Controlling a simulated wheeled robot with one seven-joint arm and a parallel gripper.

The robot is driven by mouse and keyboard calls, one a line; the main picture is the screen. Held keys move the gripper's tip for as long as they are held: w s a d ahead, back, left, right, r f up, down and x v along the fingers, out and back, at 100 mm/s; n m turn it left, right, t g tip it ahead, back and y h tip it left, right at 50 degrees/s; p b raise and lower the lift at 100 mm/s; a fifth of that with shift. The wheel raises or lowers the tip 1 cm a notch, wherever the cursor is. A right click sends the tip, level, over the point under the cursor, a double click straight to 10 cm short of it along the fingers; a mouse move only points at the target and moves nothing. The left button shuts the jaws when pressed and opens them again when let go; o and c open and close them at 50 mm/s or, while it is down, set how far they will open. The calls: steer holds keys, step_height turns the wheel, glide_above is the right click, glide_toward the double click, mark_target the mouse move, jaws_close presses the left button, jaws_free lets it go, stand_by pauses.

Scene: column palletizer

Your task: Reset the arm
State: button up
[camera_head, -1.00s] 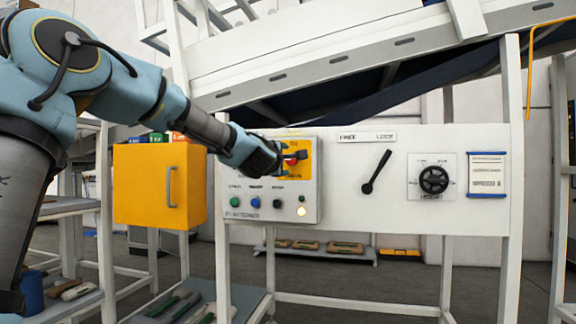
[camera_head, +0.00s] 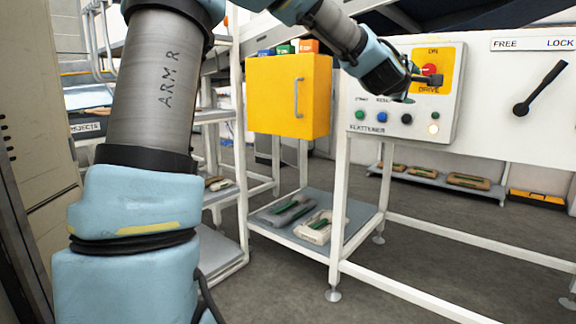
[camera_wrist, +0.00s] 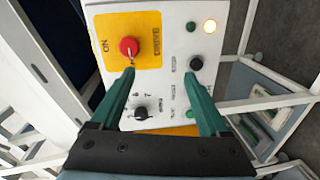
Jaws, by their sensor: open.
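My gripper (camera_head: 415,84) is at the control panel, just left of and below the red drive switch (camera_head: 429,70). In the wrist view my gripper (camera_wrist: 162,82) shows two green fingers spread apart with nothing between them but the panel face behind. The grey-white control panel (camera_wrist: 175,45) fills the middle of the wrist view. Its red switch (camera_wrist: 129,46) sits on a yellow plate beyond the left fingertip, and a black knob (camera_wrist: 196,63) lies by the right fingertip. I cannot tell whether the fingers touch the panel.
A yellow cabinet (camera_head: 275,95) hangs left of the panel. Below it a low shelf (camera_head: 270,222) holds bagged items. A black lever (camera_head: 540,90) stands right of the panel between FREE and LOCK labels. White frame legs (camera_head: 340,215) rise from the floor; open floor (camera_head: 400,270) lies beneath.

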steer(key=s+a+f+m+g+y, duration=0.3)
steer(key=a+f+m+g+y, duration=0.25)
steer(key=a+f, duration=1.55)
steer(key=s+a+f+m+g+y, duration=0.25)
steer(key=s+a+f, duration=0.35)
steer(key=s+a, duration=0.4)
steer(key=s+a+f+m+g+y, duration=0.1)
steer(key=s+a+f+g+y, duration=0.2)
steer(key=s+a+f, duration=0.7)
step_height(320, 180, up, 24)
steer(key=w+a+p, duration=0.2)
steer(key=w+p, duration=0.1)
steer(key=p, duration=1.6)
steer(key=shift+a+f, duration=0.2)
steer(key=shift+f, duration=0.05)
steer(key=shift+c, duration=0.4)
